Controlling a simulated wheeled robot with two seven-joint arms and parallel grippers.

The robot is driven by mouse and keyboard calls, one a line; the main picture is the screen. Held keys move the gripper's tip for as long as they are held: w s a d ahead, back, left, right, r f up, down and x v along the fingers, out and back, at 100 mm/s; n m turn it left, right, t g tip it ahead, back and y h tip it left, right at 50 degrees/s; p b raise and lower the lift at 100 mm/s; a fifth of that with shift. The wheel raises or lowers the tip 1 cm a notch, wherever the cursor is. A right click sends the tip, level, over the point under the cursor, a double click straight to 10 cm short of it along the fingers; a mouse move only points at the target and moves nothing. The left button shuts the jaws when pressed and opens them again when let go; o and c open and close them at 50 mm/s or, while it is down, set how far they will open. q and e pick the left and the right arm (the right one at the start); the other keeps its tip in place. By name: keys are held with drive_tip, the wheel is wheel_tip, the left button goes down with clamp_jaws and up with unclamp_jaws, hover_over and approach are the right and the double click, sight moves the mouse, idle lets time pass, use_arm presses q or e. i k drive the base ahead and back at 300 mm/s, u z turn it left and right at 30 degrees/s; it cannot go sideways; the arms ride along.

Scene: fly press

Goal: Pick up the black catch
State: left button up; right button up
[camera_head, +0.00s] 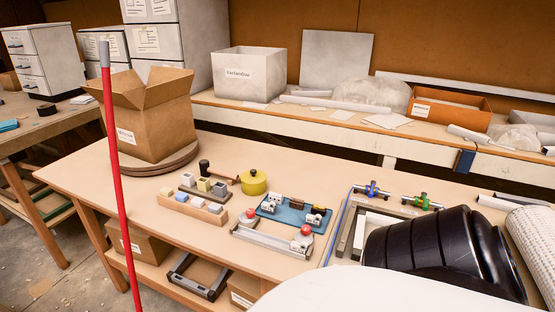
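I cannot pick out the black catch for certain. A small dark part (316,209) sits at the right end of a blue plate (290,217) on the workbench, among small white and metal parts; it is too small to identify. A black-headed tool (204,167) with a brown handle lies farther back on the bench. Neither of my grippers is in view.
A wooden block tray (194,209), yellow pot (254,183) and metal frame with red knobs (272,240) stand on the workbench. An open cardboard box (155,125) is at the back left. A red pole (114,175) rises in front. The bench's front-left surface is clear.

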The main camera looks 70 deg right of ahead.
sight(316, 209)
drive_tip(key=u, duration=0.05)
drive_tip(key=k, duration=0.1)
drive_tip(key=z, duration=0.95)
